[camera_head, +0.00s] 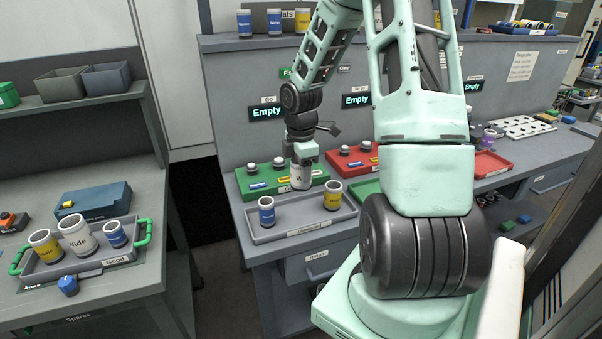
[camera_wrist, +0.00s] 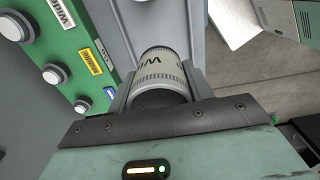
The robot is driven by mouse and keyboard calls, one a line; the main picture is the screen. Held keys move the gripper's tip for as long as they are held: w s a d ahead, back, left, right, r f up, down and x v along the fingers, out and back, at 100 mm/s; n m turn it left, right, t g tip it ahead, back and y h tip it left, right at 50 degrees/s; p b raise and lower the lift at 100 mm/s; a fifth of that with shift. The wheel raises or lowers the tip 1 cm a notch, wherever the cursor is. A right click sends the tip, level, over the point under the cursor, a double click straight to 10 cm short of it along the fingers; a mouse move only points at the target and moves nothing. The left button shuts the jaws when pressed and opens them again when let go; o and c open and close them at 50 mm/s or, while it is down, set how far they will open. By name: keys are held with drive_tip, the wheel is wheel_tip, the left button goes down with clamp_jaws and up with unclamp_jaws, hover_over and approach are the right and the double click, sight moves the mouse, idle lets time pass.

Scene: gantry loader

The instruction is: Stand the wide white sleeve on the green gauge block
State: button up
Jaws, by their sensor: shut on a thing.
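A white sleeve (camera_head: 300,179) with dark lettering beginning "W" is held in my gripper (camera_head: 302,160), over the back of the grey tray and in front of a green button panel. In the wrist view the sleeve (camera_wrist: 160,66) sits between the two fingers (camera_wrist: 160,92), its near open end facing the camera. I cannot tell whether its lower end touches anything. Another white sleeve (camera_head: 77,235) marked "Wide" stands in the "Good" tray at left.
The grey tray (camera_head: 282,233) holds a blue sleeve (camera_head: 267,211) and a yellow sleeve (camera_head: 332,195). The green panel (camera_head: 258,183) with raised buttons lies behind it, also close in the wrist view (camera_wrist: 48,52). A red panel (camera_head: 350,160) lies to the right.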

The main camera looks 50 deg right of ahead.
wheel_tip(320, 180, up, 4)
drive_tip(key=p, duration=0.4)
idle(0.5)
drive_tip(key=shift+w, duration=0.1)
